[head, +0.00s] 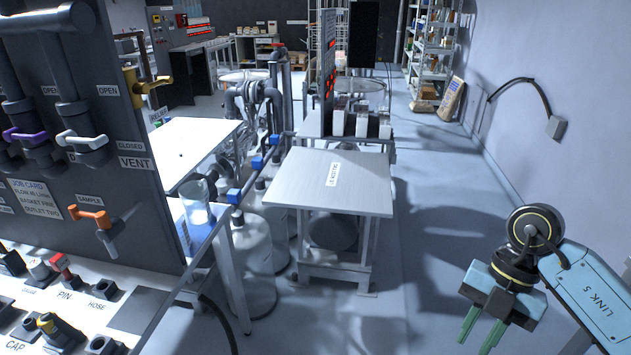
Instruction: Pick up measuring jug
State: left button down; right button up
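My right gripper (477,333) is at the lower right, far from the jug. Its two green fingers point down and stand apart, with nothing between them. My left gripper is not in view.
The dark valve panel (150,215) and a white console with fittings (60,300) fill the left. A bare-topped table (300,183) stands in the middle, with pipes and pale tanks (252,250) beside it. The floor (440,200) on the right is clear.

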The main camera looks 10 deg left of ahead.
aim_at(195, 195)
jog(key=u, duration=0.25)
jog(key=i, duration=2.2)
jog(key=u, duration=1.45)
jog(key=i, duration=0.4)
jog(key=u, duration=1.2)
